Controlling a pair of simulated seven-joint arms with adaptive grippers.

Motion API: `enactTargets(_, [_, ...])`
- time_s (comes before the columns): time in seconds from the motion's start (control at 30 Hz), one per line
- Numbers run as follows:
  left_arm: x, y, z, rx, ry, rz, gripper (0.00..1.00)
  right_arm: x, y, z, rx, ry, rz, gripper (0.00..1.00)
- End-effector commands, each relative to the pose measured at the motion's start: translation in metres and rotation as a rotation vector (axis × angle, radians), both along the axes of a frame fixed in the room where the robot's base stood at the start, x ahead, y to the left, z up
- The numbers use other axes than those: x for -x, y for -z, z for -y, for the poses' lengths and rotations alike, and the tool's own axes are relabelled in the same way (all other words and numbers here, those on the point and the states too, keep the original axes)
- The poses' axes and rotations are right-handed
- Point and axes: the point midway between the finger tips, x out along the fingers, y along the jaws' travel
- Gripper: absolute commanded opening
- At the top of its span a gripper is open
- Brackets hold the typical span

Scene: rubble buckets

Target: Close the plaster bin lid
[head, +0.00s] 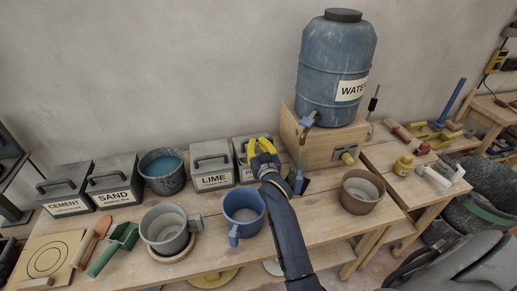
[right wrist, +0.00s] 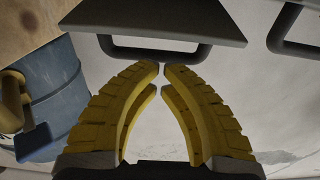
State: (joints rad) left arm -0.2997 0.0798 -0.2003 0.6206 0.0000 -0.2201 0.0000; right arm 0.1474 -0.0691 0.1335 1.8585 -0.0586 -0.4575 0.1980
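The plaster bin (head: 246,176) is a grey box at the back of the bench, its label mostly hidden behind my right gripper. In the right wrist view a flat grey lid (right wrist: 160,14) with a dark bar handle (right wrist: 155,51) is just past the fingertips; it looks like the plaster bin's lid. How far the lid stands open cannot be told. My right gripper (head: 261,144) has its yellow fingers together at the tips, and they also show in the right wrist view (right wrist: 161,69). Nothing shows between the tips. My left gripper is not in view.
The lime bin (head: 212,180) stands just left of the plaster bin. The water barrel (head: 334,75) on its wooden stand (head: 325,150) is to the right. A blue mug (head: 243,208) and a brown pot (head: 361,190) flank my right arm. Sand and cement bins are further left.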

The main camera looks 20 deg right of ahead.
Motion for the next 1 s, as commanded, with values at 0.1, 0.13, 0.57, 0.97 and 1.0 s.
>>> enactTargets(0.1, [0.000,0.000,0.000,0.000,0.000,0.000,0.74,0.001,-0.016,-0.004,0.000,-0.005,0.000,0.00])
enactTargets(0.13, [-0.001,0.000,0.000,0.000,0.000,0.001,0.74,0.007,-0.011,-0.005,0.000,-0.005,-0.003,0.00])
enactTargets(0.57, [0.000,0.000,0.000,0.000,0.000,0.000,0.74,0.070,0.008,-0.016,-0.001,-0.004,-0.001,0.00])
enactTargets(0.97, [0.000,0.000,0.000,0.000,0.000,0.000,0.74,0.083,-0.001,-0.019,0.007,-0.006,0.027,0.00])
enactTargets(1.0, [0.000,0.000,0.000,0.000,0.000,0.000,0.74,0.079,-0.012,-0.019,0.012,-0.008,0.046,0.00])
